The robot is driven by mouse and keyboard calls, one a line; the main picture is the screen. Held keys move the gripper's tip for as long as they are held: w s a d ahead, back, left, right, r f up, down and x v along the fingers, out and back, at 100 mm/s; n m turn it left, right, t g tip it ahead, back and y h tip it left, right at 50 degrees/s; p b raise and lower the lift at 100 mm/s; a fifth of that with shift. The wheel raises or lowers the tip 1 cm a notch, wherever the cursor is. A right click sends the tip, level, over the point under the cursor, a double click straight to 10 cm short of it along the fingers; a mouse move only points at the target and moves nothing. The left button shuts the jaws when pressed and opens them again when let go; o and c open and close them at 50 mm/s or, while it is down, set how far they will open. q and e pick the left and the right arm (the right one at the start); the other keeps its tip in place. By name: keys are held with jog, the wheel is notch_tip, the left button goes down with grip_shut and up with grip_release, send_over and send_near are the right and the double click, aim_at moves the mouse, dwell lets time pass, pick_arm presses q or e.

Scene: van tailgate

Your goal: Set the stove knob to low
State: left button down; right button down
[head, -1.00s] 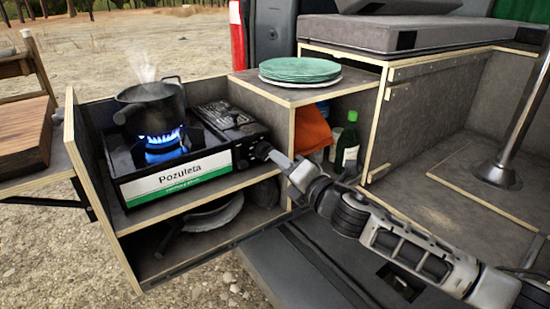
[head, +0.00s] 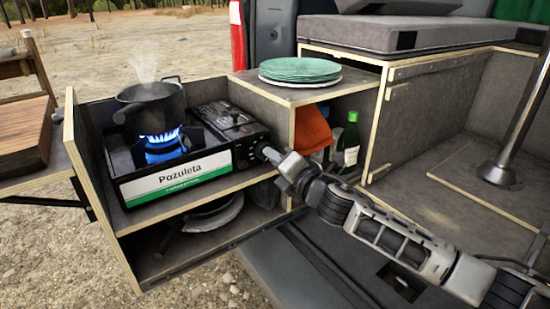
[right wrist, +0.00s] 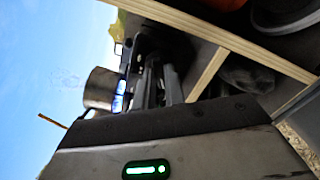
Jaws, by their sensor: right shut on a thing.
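My right gripper (head: 262,151) reaches the right end of the stove's front and is shut on the knob there. The knob itself is hidden by the fingers, so its setting cannot be read. The right wrist view shows the pot (right wrist: 100,88) and blue flame (right wrist: 119,98) sideways beyond my gripper. My left gripper is in neither view.
Green plates (head: 300,69) are stacked on the cabinet right of the stove. A pan (head: 214,214) lies on the lower shelf. A metal post (head: 512,120) rises at the right.

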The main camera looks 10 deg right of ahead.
pick_arm(q)
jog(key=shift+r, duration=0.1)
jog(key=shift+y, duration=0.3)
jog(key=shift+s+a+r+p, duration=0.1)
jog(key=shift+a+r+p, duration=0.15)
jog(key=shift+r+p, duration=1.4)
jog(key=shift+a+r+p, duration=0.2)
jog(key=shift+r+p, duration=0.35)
jog(key=shift+p, duration=2.2)
pick_arm(e)
jog(key=shift+f+m, duration=0.15)
jog(key=shift+m, duration=8.15)
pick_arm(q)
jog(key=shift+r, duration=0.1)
pick_arm(e)
jog(key=shift+m, duration=0.3)
jog(key=c, duration=1.5)
grip_release()
jog(key=shift+o, duration=0.2)
